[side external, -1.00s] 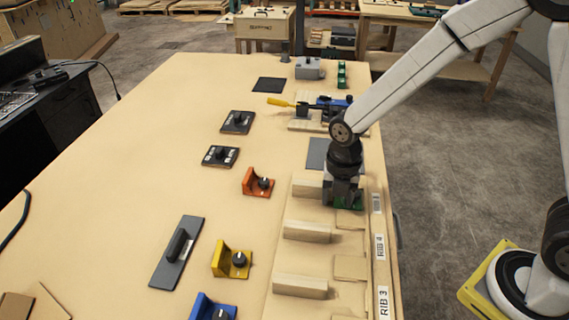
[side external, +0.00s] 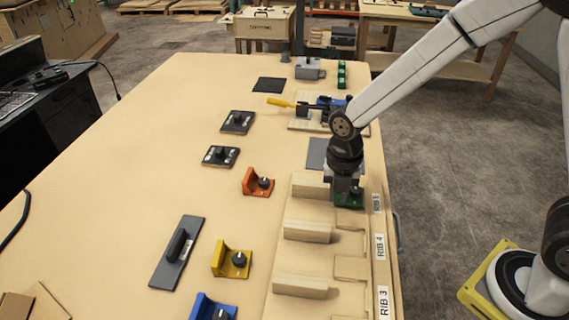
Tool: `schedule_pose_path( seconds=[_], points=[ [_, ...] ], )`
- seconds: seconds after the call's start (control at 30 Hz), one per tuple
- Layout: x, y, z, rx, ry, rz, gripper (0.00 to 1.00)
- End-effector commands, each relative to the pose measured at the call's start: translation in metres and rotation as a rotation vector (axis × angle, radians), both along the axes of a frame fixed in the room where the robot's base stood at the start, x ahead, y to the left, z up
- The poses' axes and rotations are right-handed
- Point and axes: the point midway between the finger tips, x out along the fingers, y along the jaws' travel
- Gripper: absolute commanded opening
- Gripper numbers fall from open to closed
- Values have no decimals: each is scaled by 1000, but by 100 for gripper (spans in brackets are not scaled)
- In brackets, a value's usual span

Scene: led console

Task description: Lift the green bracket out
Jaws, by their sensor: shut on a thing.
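My gripper (side external: 345,187) points down and is shut on the bracket. The bracket's base shows just above a pale wooden pad (side external: 350,218), and I cannot tell how large any gap beneath it is.
Wooden blocks (side external: 308,231) stand left of the bracket. Orange (side external: 257,182), yellow (side external: 231,260) and blue (side external: 212,308) brackets with black knobs sit further left. A toggle clamp with a yellow handle (side external: 281,102) lies behind.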

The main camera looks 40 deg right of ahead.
Motion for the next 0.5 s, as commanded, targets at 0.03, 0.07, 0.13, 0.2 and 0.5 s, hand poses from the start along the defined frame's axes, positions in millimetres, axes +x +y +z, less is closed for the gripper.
schedule_pose_path(
  seconds=[0.03, 0.07, 0.13, 0.2, 0.5],
  points=[
    [1, 0, 5, 1, -4, 0, 0],
    [1, 0, 8, 1, -4, 0, 0],
    [1, 0, 17, 1, -5, 0, 0],
    [-2, 0, 24, 1, -4, 0, 0],
    [-28, -5, 54, 1, -4, 0, 0]
  ],
)
